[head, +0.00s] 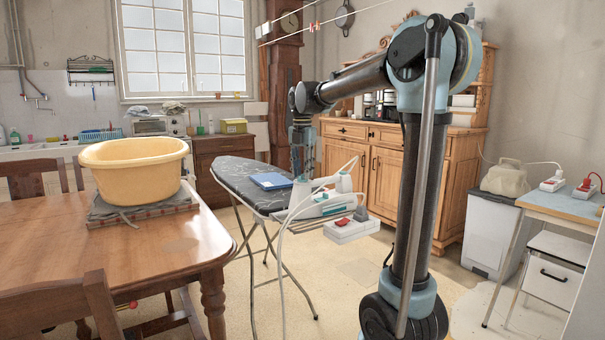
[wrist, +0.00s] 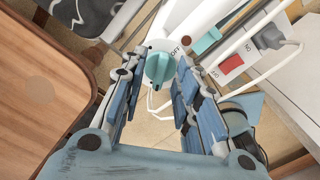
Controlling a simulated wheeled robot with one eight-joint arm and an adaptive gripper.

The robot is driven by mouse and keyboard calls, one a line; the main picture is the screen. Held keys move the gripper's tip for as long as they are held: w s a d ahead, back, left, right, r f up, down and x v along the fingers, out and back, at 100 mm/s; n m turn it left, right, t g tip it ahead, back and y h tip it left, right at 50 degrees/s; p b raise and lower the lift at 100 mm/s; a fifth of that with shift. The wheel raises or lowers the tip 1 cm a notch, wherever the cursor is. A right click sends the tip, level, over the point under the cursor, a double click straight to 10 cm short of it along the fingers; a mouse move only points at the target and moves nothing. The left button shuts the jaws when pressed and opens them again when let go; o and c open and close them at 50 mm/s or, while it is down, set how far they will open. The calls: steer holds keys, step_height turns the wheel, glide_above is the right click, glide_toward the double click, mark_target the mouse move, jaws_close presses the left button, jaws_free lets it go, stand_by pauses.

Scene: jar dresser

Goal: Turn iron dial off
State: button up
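The iron (head: 318,204), white and teal, is on the dark patterned ironing board (head: 236,172). In the wrist view its round teal dial (wrist: 158,68) shows between my fingertips, with the word OFF printed just to its upper right. I cannot tell the dial's exact setting. My gripper (wrist: 158,78) is open, with one finger on each side of the dial and narrow gaps appearing between. In the head view my gripper (head: 302,165) points down above the board, behind the iron; the dial is not distinguishable there.
A white cord hangs from the iron. A blue folded cloth (head: 271,181) lies on the board. The wooden table (head: 150,262) is left.

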steer(key=shift+f, duration=0.15)
jaws_close()
stand_by(0.4)
